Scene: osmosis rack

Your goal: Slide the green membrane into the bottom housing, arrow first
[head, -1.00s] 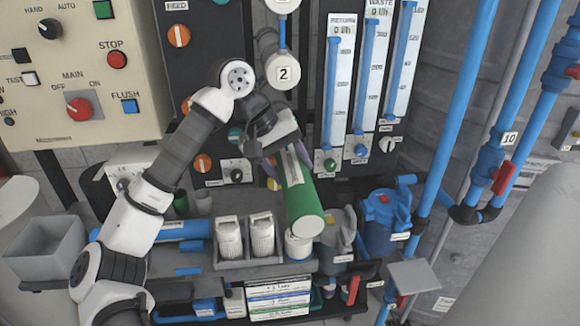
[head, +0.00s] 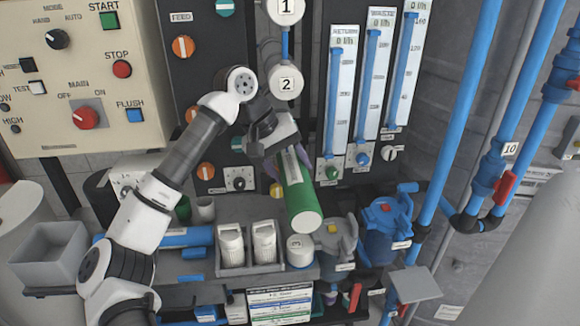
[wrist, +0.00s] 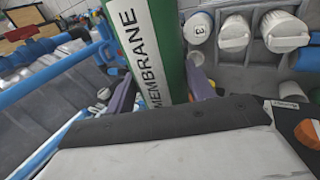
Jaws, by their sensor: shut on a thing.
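The green membrane (head: 301,207) is a green cylinder with a white label and a pale end face. My gripper (head: 277,165) is shut on its upper part and holds it tilted, the pale end pointing down toward the camera. In the wrist view the membrane (wrist: 174,40) runs away between my gripper's fingers (wrist: 160,97), and its label reads "MEMBRANE". No arrow can be made out. I cannot tell which opening is the bottom housing. White round ends marked 1 (head: 286,8) and 2 (head: 286,80) show on the dark panel above my gripper.
A white cap (head: 300,247) stands just below the membrane's lower end. Two white ribbed filters (head: 264,242) sit in a grey tray to its left. A blue pump-like body (head: 388,220) and blue pipes (head: 455,115) stand to the right. Flow gauges (head: 372,85) rise behind.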

